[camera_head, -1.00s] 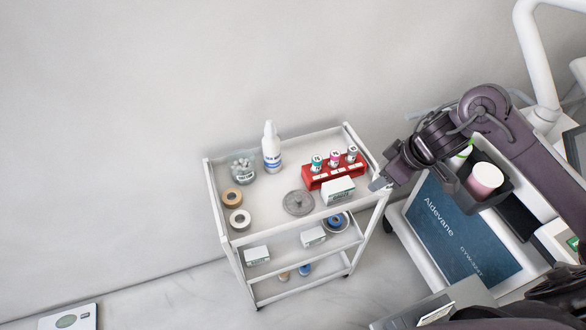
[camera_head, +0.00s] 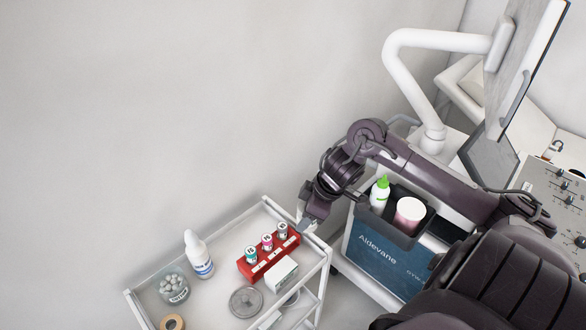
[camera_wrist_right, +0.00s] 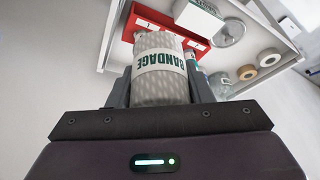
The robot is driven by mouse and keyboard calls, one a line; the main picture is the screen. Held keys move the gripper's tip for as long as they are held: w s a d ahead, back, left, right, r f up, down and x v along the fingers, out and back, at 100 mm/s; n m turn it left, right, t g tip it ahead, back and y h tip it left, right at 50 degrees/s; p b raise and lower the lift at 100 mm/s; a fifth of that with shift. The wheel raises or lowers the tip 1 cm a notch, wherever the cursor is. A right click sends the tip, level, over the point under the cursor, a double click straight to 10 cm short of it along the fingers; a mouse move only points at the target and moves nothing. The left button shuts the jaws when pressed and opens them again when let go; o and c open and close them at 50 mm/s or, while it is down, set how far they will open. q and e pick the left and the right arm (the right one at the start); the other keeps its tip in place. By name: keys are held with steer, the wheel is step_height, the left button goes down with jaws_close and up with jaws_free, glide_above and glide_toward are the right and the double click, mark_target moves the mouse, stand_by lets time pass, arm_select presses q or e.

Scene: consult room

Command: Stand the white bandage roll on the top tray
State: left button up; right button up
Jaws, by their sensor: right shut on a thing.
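The white bandage roll (camera_wrist_right: 160,75), wrapped with a band with green lettering, shows in the right wrist view between the two fingers of my right gripper, which is shut on it. In the head view my right gripper (camera_head: 306,222) is at the right edge of the white cart's top tray (camera_head: 218,284), near the red rack's right end. The roll cannot be made out there. My left gripper is not in view.
The tray carries a red vial rack (camera_head: 268,259), a white box (camera_head: 281,274), a round grey lid (camera_head: 246,301), a white bottle (camera_head: 199,255), a glass jar (camera_head: 174,287) and a tan tape roll (camera_head: 172,323). A dark bin (camera_head: 399,232) with containers stands right of the cart.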

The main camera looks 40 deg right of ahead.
step_height(320, 180, down, 12)
steer(key=shift+w+f, duration=0.1)
steer(key=shift+w, duration=0.05)
step_height(320, 180, down, 5)
stand_by(0.3)
steer(key=shift+f, duration=0.15)
steer(key=o, duration=0.7)
